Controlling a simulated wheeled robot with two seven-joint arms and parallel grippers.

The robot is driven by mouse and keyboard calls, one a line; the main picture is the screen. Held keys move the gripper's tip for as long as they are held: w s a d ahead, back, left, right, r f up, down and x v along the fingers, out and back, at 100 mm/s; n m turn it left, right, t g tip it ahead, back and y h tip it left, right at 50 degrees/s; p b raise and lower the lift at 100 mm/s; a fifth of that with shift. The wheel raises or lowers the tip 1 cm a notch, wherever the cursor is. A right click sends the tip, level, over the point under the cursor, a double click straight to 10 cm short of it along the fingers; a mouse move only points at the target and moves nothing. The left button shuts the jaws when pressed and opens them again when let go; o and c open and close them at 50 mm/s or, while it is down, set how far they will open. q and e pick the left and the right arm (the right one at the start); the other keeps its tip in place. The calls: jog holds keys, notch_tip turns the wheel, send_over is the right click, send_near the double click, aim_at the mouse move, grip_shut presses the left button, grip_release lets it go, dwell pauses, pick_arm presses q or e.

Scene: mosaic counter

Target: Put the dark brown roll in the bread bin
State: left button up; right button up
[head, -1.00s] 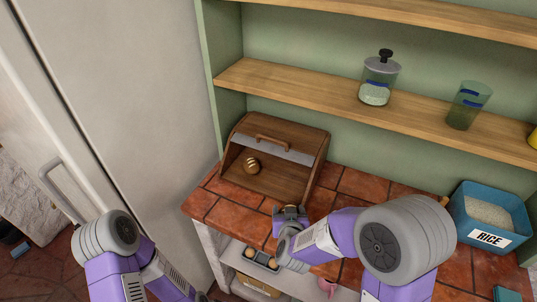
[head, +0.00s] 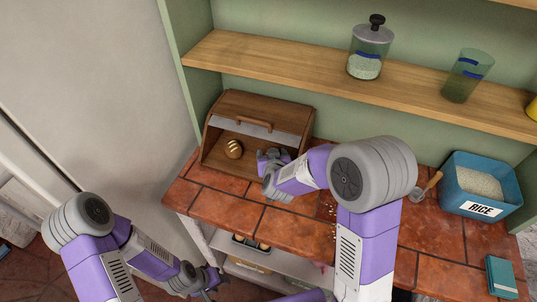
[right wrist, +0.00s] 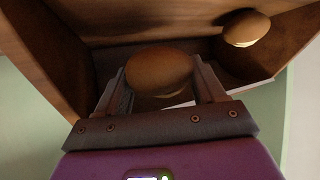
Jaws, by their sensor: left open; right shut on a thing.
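The wooden bread bin (head: 262,101) stands open on the tiled counter. A lighter striped roll (head: 234,149) lies inside at its left; it also shows in the right wrist view (right wrist: 247,28). My right gripper (head: 271,156) is at the right part of the bin's open front. In the right wrist view it is shut on a dark brown roll (right wrist: 160,68), with the bin's interior (right wrist: 205,47) beyond. In the head view that roll is mostly hidden by the gripper. My left gripper (head: 208,291) is low, in front of the counter, open and empty.
A tray with rolls (head: 250,243) sits on the shelf below the counter (head: 215,203). A blue rice box (head: 485,185), a scoop (head: 428,188) and a teal box (head: 502,275) are on the right. A jar (head: 367,60) and green glass (head: 466,80) stand on the wall shelf.

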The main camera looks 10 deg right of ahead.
jog(key=shift+b+x, duration=0.35)
jog(key=shift+x, duration=0.5)
jog(key=f+b, duration=0.2)
jog(key=f, duration=0.1)
jog(key=shift+w, duration=0.4)
jog(key=shift+s+b, duration=0.4)
jog(key=shift+b, duration=0.1)
pick_arm(q)
jog(key=f, duration=0.1)
jog(key=w+f, duration=0.1)
jog(key=f, duration=0.1)
jog(key=shift+a+f, duration=0.15)
jog(key=shift+f, duration=0.15)
pick_arm(e)
jog(key=shift+w, duration=0.1)
pick_arm(q)
jog(key=shift+w, duration=0.1)
pick_arm(e)
jog(key=shift+w, duration=0.1)
jog(key=shift+f, duration=0.1)
jog(key=o, duration=1)
pick_arm(q)
jog(key=shift+f, duration=0.15)
pick_arm(e)
jog(key=shift+o, duration=0.2)
